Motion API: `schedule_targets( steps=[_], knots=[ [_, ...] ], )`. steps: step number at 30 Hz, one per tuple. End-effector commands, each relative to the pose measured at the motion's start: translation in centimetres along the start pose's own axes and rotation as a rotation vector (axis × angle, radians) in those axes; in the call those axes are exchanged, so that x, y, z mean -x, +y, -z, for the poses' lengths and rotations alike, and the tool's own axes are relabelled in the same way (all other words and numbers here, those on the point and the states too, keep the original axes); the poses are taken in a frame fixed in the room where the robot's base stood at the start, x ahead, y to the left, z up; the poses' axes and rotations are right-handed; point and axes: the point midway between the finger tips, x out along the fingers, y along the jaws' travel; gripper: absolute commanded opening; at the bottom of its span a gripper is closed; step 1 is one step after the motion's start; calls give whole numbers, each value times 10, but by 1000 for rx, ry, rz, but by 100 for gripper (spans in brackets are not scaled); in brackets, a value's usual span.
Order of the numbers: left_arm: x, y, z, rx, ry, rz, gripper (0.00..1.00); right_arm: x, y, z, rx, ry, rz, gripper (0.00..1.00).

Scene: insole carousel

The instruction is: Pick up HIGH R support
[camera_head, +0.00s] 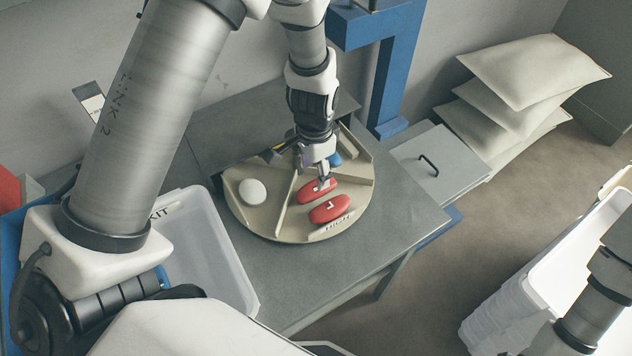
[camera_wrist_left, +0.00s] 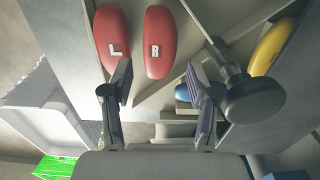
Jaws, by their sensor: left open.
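The red HIGH R support (camera_wrist_left: 159,42) lies flat, its white R facing up, in the wrist view. In the head view it is the farther of two red pieces (camera_head: 312,192), partly hidden by my gripper. The red L support (camera_head: 330,208) lies beside it and also shows in the wrist view (camera_wrist_left: 112,35). Both rest in the HIGH compartment of the beige round carousel (camera_head: 262,222). My left gripper (camera_head: 322,183) is open and empty, pointing down at the R support. In the wrist view its fingertips (camera_wrist_left: 160,76) stand apart, either side of the R support's near end.
A dark knob (camera_wrist_left: 252,98) on a rod stands close to the right finger in the wrist view. Yellow (camera_wrist_left: 272,47) and blue (camera_wrist_left: 190,92) pieces lie in other compartments. A white KIT bin (camera_head: 215,250) stands left of the carousel. The grey table's front right (camera_head: 370,240) is clear.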

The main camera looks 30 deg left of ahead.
Motion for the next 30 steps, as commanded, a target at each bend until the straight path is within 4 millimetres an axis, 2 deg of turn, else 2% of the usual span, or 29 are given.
schedule_targets(
  steps=[5,9,15,16,18,19,30],
  knots=[
    [-28,3,-1,1,-5,-2,59,12,0,0,0,1,0,40],
    [-49,2,0,0,-2,-1,59,12,0,0,0,1,0,40],
    [-52,2,0,0,1,1,59,12,0,0,0,1,0,40],
    [-52,2,0,0,0,1,55,12,0,0,0,1,0,40],
    [-52,2,0,0,0,1,31,11,0,0,0,1,0,40],
    [-52,2,0,0,0,1,27,11,0,0,0,1,0,40],
    [-50,2,0,0,0,0,27,12,0,0,0,1,0,40]
  ],
)
